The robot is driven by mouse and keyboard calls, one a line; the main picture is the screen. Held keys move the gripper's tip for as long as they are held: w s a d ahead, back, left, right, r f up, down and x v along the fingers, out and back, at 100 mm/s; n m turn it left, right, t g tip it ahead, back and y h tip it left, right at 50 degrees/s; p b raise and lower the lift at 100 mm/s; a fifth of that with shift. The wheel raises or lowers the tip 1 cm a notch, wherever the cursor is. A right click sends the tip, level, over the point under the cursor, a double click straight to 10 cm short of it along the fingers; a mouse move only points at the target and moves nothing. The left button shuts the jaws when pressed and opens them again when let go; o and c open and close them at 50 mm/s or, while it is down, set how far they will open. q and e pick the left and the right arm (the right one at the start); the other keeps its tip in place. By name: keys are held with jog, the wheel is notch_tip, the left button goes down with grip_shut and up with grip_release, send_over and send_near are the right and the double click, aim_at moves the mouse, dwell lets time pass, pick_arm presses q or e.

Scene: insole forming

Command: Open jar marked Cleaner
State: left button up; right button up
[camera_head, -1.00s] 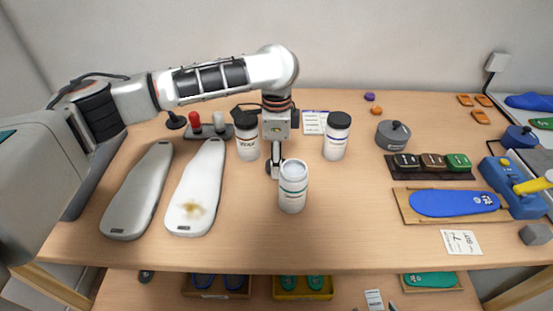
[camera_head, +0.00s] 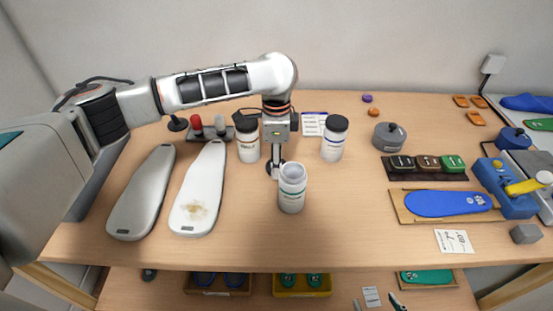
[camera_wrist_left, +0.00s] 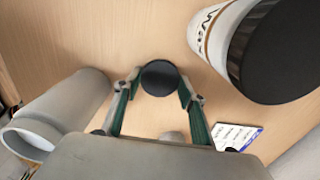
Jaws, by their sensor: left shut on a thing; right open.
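In the left wrist view the open jar (camera_wrist_left: 55,108) is at the left. My left gripper (camera_head: 276,168) is just behind this jar, apart from it. Its fingers are shut on a round black lid (camera_wrist_left: 160,78), which also shows behind the jar in the head view. My right gripper (camera_head: 377,302) shows only as two separated fingertips at the bottom edge, open and empty.
A black-lidded jar marked WAX (camera_head: 248,146) stands close behind the left gripper. Another black-lidded jar (camera_head: 332,146) stands to its right. Two insole-shaped forms (camera_head: 200,185) lie left. A blue insole (camera_head: 447,203) lies on a board at right. The table's front middle is clear.

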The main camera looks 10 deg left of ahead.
pick_arm(q)
jog(key=shift+f+p, duration=0.15)
jog(key=shift+p, duration=0.75)
pick_arm(e)
jog(key=shift+w+r, duration=0.15)
jog(key=shift+r, duration=0.95)
pick_arm(q)
jog(key=o, duration=1.2)
jog(key=shift+f, duration=0.1)
pick_arm(e)
jog(key=shift+f, duration=0.1)
pick_arm(q)
jog(key=shift+b, duration=0.65)
jog(key=b, duration=0.4)
jog(key=shift+s+f, duration=0.1)
jog(key=shift+f, duration=0.2)
pick_arm(e)
notch_tip(320, 180, down, 7)
jog(key=s, duration=0.1)
pick_arm(q)
notch_tip(320, 180, up, 13)
jog(key=p, duration=0.3)
jog(key=shift+p, duration=0.35)
pick_arm(e)
jog(key=r, duration=0.5)
jog(key=shift+w+r, duration=0.25)
jog(key=shift+w, duration=0.15)
